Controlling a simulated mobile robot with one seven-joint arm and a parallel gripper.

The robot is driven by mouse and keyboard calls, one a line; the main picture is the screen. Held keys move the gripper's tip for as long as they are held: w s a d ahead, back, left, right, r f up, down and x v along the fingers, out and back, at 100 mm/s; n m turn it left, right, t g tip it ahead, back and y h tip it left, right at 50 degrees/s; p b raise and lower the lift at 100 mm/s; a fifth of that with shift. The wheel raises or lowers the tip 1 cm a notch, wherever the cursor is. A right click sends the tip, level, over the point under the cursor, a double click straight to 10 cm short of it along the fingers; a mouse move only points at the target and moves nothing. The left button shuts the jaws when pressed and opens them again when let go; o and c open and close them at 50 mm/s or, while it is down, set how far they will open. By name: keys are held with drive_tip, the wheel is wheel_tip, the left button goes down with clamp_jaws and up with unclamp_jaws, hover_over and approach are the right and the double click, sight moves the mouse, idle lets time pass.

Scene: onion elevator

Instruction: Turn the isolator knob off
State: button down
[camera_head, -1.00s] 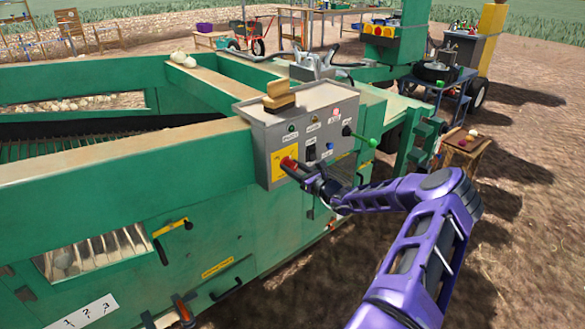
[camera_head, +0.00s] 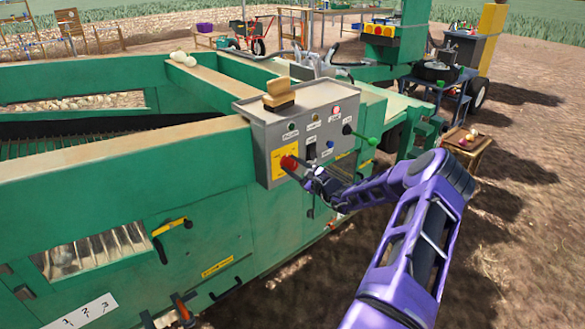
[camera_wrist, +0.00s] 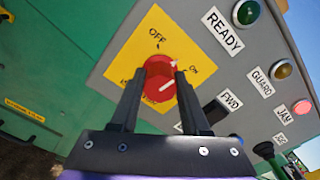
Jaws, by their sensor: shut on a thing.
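The isolator knob is a red round knob (camera_head: 288,163) on a yellow plate (camera_head: 278,151), at the lower left of the grey control box's face. In the wrist view the red knob (camera_wrist: 159,88) sits between my two dark fingers, below the printed word OFF and left of ON. A white mark shows on the knob's right side, but I cannot tell exactly where it points. My gripper (camera_wrist: 160,72) is shut on the knob, one finger at each side. In the head view my gripper (camera_head: 300,174) reaches the knob from the right and partly hides it.
The grey box (camera_head: 262,135) also carries lamps, a FWD switch (camera_wrist: 215,110) and a green-balled lever (camera_head: 372,141). A wooden-backed brush (camera_head: 279,100) lies on top. The green machine body (camera_head: 215,215) fills the left; bare ground lies right.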

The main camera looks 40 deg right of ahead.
drive_tip(key=n+b, duration=0.1)
drive_tip(key=n, duration=0.1)
drive_tip(key=n+b, duration=0.3)
drive_tip(key=n, duration=0.1)
drive_tip(key=shift+f+n+b, duration=0.25)
drive_tip(key=shift+n+b, duration=0.05)
drive_tip(key=shift+r+n+b, duration=0.15)
drive_tip(key=shift+n+b, duration=0.6)
drive_tip(key=shift+n, duration=1.55)
drive_tip(key=shift+c, duration=1.9)
unclamp_jaws()
drive_tip(key=s+d, duration=0.1)
drive_tip(key=s, duration=1.6)
drive_tip(key=shift+s+d+p, duration=0.15)
drive_tip(key=shift+s+p, duration=0.1)
drive_tip(key=shift+p, duration=0.2)
